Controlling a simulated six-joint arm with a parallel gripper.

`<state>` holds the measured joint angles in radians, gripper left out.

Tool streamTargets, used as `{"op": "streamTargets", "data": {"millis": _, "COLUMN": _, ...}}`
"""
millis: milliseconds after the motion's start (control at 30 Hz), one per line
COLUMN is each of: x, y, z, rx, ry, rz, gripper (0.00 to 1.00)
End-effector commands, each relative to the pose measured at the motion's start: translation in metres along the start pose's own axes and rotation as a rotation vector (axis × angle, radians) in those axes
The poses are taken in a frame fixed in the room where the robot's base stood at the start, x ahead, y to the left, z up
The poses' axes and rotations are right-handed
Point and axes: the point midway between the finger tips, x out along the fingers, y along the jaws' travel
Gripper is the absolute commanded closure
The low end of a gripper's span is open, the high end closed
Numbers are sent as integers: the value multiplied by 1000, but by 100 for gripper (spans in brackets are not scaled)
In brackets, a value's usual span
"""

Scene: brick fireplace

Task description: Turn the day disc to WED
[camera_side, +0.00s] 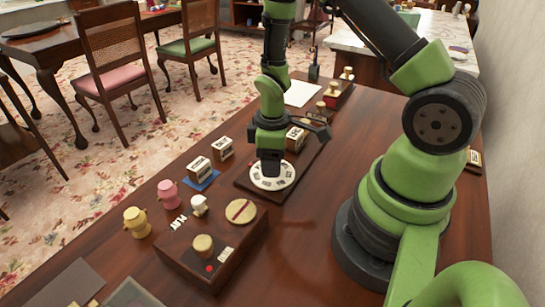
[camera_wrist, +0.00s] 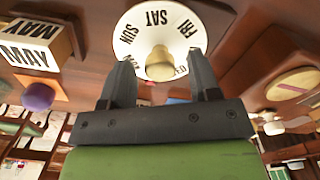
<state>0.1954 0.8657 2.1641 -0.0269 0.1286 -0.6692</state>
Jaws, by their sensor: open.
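The day disc (camera_side: 272,180) is white and round with dark day names, set on a dark wooden board (camera_side: 247,186). In the wrist view, the disc (camera_wrist: 178,22) shows SUN, SAT and FRI. A pale rounded knob (camera_wrist: 159,62) stands on the disc. My gripper (camera_wrist: 162,58) is open, one finger on each side of the knob, with gaps between. In the side view, my gripper (camera_side: 270,168) is low over the disc, pointing down, and hides the knob.
Letter blocks (camera_side: 199,167) stand left of the board, one on a blue mat. A block in the wrist view reads MAY (camera_wrist: 32,45). A wooden box with round knobs (camera_side: 215,250) stands in front. Pink (camera_side: 167,194) and yellow (camera_side: 136,222) pegs stand at the left.

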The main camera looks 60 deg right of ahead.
Motion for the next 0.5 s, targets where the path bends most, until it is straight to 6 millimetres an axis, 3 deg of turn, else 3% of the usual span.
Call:
{"op": "streamTargets", "data": {"millis": 133, "x": 0, "y": 0, "z": 0, "rx": 0, "ry": 0, "rz": 0, "gripper": 44}}
{"op": "streamTargets", "data": {"millis": 300, "x": 0, "y": 0, "z": 0, "rx": 1, "ry": 0, "rz": 0, "gripper": 83}}
{"op": "streamTargets", "data": {"millis": 367, "x": 0, "y": 0, "z": 0, "rx": 1, "ry": 0, "rz": 0, "gripper": 93}}
{"op": "streamTargets", "data": {"millis": 500, "x": 0, "y": 0, "z": 0, "rx": 3, "ry": 0, "rz": 0, "gripper": 93}}
